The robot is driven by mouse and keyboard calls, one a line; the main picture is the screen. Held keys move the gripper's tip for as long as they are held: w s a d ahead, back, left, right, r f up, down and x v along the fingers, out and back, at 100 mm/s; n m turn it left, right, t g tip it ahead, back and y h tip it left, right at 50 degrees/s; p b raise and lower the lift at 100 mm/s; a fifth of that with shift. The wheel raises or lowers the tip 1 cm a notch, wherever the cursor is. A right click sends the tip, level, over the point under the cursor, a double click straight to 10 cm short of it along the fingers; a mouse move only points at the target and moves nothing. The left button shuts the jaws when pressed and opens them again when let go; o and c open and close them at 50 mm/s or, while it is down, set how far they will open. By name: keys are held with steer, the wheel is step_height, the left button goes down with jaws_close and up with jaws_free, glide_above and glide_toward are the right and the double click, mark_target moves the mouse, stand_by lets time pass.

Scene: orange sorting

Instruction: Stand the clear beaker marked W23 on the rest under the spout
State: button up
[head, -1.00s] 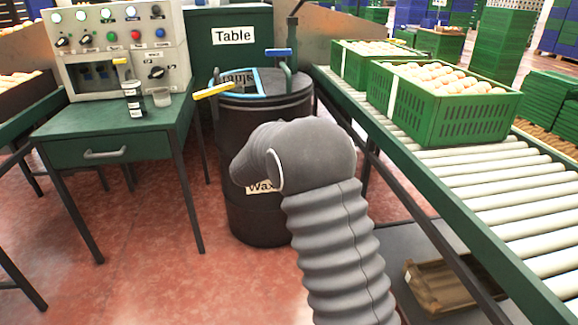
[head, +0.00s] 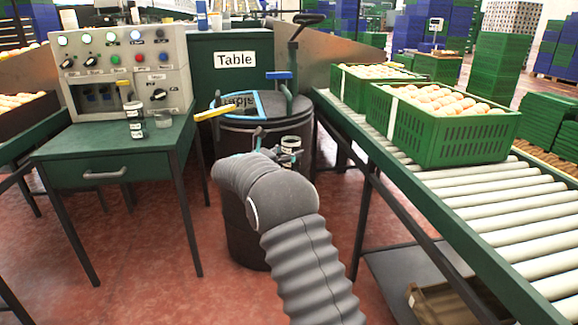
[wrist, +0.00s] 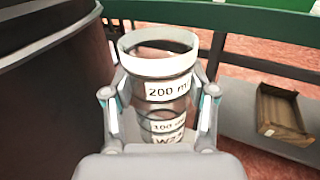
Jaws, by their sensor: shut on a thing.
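The clear beaker (wrist: 165,95) is upright between the fingers of my gripper (wrist: 158,108) in the wrist view. Its labels read 200 ml, 100 ml and W23, the lowest partly cut off by my gripper. It looks empty. In the head view the beaker (head: 292,146) shows beyond my arm, in front of the dark drum (head: 235,215). My gripper (head: 285,155) is shut on it, mostly hidden by my arm. I cannot make out a spout or a rest for certain in either view.
A roller conveyor (head: 480,190) with green crates is at right.

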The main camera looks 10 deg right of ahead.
mark_target(283, 166)
steer(key=shift+w+a+f, duration=0.25)
steer(key=shift+w, duration=0.05)
steer(key=shift+f+b, duration=0.4)
steer(key=shift+f, duration=1.5)
steer(key=shift+f, duration=0.1)
steer(key=o, duration=1.2)
steer(key=shift+c, duration=0.2)
